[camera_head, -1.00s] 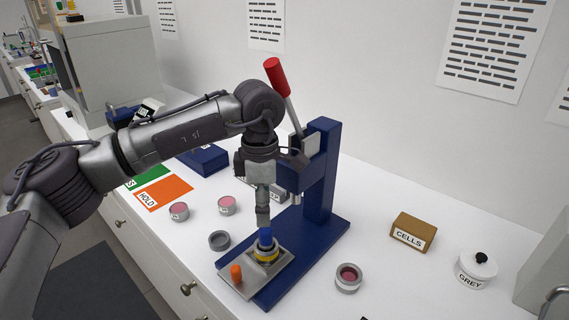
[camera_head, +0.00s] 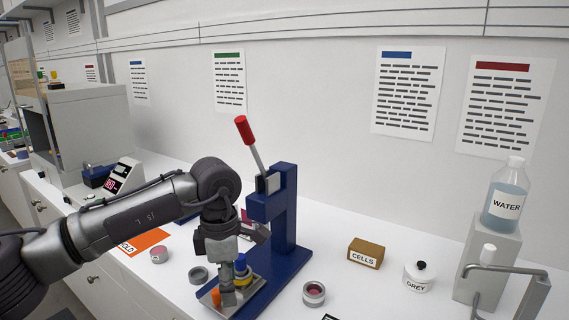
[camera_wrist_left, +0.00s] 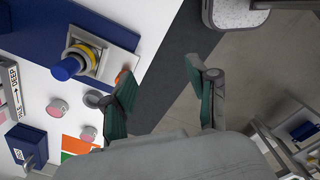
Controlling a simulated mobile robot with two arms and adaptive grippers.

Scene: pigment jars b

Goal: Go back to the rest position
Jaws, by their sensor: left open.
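My left gripper (camera_head: 228,296) is low in front of the blue press (camera_head: 284,228), which has a red-tipped lever. In the left wrist view its two green-padded fingers (camera_wrist_left: 168,104) are apart with nothing between them. A blue-topped piece with a yellow ring (camera_wrist_left: 79,61) stands on the press's metal plate (camera_wrist_left: 120,62). The same blue top shows beside the gripper in the head view (camera_head: 240,263). An orange knob (camera_head: 215,297) is at the plate's near end. My right gripper is in neither view.
A grey ring (camera_head: 198,275) and a pink-filled jar (camera_head: 159,254) stand left of the press. In the wrist view, floor shows beyond the counter edge.

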